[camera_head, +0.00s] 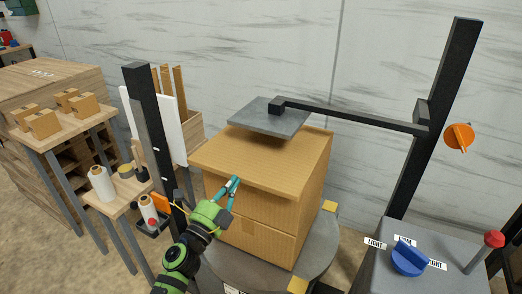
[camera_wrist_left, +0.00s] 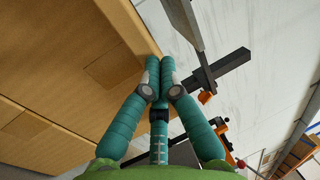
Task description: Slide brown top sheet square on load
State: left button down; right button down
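The brown top sheet (camera_head: 215,152) lies on top of the stacked carton load (camera_head: 262,242). It hangs out past the load at the left and front in the head view, so its edges are not in line with the load. A grey plate (camera_head: 262,120) on an arm sits just over the sheet; whether it touches is unclear. My left gripper (camera_head: 234,182) is at the sheet's front edge, fingers together. The wrist view shows the fingertips (camera_wrist_left: 158,70) nearly meeting beside brown board (camera_wrist_left: 85,55), with nothing visible clamped between them. My right gripper is not seen.
The load stands on a round grey turntable (camera_head: 325,254) with yellow marks. A black post (camera_head: 150,115) stands at left, with a side table (camera_head: 118,195) of rolls beyond it. A control box with a blue knob (camera_head: 409,258) stands at right.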

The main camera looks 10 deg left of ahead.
pick_arm(q)
jog(key=shift+w+d+b, duration=0.25)
jog(key=shift+w, duration=0.45)
jog(key=shift+w+d+b, duration=0.25)
jog(key=shift+w+b, duration=0.05)
jog(key=shift+w, duration=0.45)
jog(key=shift+w+d+b, duration=0.25)
jog(key=shift+w, duration=0.45)
jog(key=shift+s, duration=0.1)
jog(key=shift+s+a+p, duration=0.85)
jog(key=shift+s+p, duration=0.1)
jog(key=shift+s, duration=1.3)
jog(key=p, duration=0.1)
send_near(239, 172)
jog(key=shift+s+a+r, duration=0.25)
jog(key=shift+s+r, duration=0.55)
jog(key=shift+s, duration=0.3)
jog(key=shift+f, duration=0.1)
